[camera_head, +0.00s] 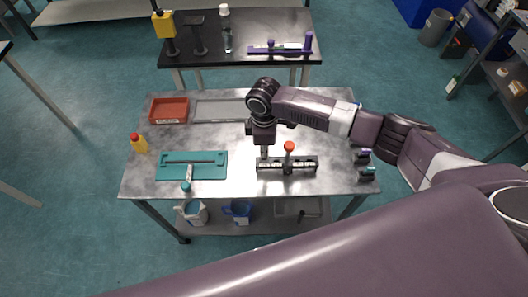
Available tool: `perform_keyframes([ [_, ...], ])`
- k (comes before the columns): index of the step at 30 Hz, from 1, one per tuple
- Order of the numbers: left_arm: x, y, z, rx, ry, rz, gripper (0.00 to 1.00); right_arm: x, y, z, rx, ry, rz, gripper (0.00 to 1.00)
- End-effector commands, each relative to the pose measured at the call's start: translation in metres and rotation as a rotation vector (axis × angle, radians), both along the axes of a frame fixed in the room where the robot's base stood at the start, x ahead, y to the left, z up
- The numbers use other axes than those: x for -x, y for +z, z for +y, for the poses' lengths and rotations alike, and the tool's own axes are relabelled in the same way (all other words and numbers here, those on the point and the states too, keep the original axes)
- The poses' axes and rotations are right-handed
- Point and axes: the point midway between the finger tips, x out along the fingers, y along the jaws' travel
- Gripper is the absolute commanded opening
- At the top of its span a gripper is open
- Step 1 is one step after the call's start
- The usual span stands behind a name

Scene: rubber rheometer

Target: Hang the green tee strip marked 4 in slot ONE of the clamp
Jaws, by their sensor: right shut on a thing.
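The clamp (302,166) is a dark bar with pale slots and an upright red-orange knob, standing on the right half of the metal table. My right gripper (264,147) points down above the clamp's left end. It is shut on a small strip (264,154), which hangs just below the fingers at that end. The strip's colour and mark are too small to read. I cannot tell whether it is inside a slot or just above it. My left gripper is not in view.
A teal board (215,174) lies left of the clamp. A red tray (169,110), a grey tray (215,110) and a yellow bottle (139,144) are on the table. Small dark holders (367,174) stand at the right edge. A black table (270,28) stands behind.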

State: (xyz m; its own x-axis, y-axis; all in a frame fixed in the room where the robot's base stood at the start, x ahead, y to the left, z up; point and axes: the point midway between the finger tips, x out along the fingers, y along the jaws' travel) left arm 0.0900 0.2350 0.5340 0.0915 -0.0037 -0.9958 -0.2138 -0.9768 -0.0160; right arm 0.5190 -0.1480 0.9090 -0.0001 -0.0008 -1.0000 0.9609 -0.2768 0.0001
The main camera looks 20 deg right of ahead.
Motion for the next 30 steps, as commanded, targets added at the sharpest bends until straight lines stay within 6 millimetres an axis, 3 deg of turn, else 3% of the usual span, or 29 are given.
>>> perform_keyframes([
  [16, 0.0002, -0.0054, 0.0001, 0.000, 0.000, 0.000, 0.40, 0.0000, -0.0096, 0.0005, -0.001, 0.001, 0.000, 0.00],
  [17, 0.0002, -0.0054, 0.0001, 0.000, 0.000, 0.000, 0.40, 0.0000, -0.0096, 0.0004, -0.001, 0.001, 0.000, 0.11],
  [21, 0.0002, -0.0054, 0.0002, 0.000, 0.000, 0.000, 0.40, 0.0000, -0.0096, 0.0004, -0.001, 0.001, 0.000, 0.27],
  [30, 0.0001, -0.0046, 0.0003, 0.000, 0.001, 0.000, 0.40, 0.0000, -0.0089, 0.0002, 0.000, 0.001, 0.000, 0.28],
])
